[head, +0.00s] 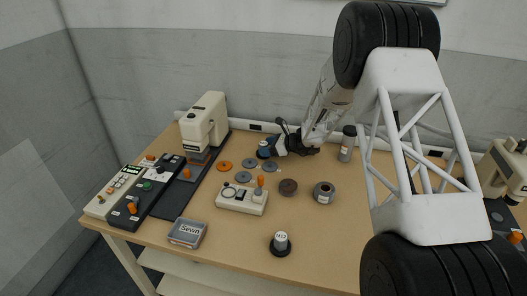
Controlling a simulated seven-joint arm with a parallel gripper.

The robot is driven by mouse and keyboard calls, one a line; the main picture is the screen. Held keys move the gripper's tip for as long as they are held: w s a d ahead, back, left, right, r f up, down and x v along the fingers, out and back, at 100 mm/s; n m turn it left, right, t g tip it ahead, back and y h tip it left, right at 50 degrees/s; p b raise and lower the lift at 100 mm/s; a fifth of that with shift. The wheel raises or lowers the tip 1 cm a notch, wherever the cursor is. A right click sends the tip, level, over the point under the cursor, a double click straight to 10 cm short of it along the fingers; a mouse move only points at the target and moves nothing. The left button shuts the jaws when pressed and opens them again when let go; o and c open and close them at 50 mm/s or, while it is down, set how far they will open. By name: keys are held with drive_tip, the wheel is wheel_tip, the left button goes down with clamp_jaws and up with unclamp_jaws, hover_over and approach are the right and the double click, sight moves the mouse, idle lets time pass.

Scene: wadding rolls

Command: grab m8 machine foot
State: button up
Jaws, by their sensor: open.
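My gripper (281,143) is dark and open, low over the back middle of the table, pointing left. Just left of its fingers is a small foot-like piece (264,150) with a dark round base and a bluish top. Its label is too small to read, and I cannot tell whether the fingers touch or surround it. Another machine foot (281,242) stands upright at the front middle, with a black round base and a white top whose label seems to read M12.
The wooden table (330,225) holds a white press-like machine (205,118), control boxes (133,190), a small white switch box (242,197), a tin marked Sewn (187,232), grey discs (243,177), an orange disc (224,165), a brown puck (288,187), a tape roll (324,192) and a dark canister (347,143).

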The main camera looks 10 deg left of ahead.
sight(264, 144)
drive_tip(key=shift+x, duration=0.8)
drive_tip(key=c, duration=1)
drive_tip(key=shift+c, duration=0.2)
drive_tip(key=shift+r, duration=0.1)
drive_tip(key=shift+r, duration=0.8)
drive_tip(key=shift+s+r, duration=0.1)
drive_tip(key=shift+r, duration=0.85)
drive_tip(key=s+d, duration=0.2)
drive_tip(key=s, duration=0.2)
drive_tip(key=s+d, duration=0.2)
drive_tip(key=s, duration=0.3)
drive_tip(key=s+d+r, duration=0.1)
drive_tip(key=s+d, duration=0.2)
drive_tip(key=s, duration=0.2)
drive_tip(key=shift+s+r, duration=0.1)
drive_tip(key=shift+s, duration=0.05)
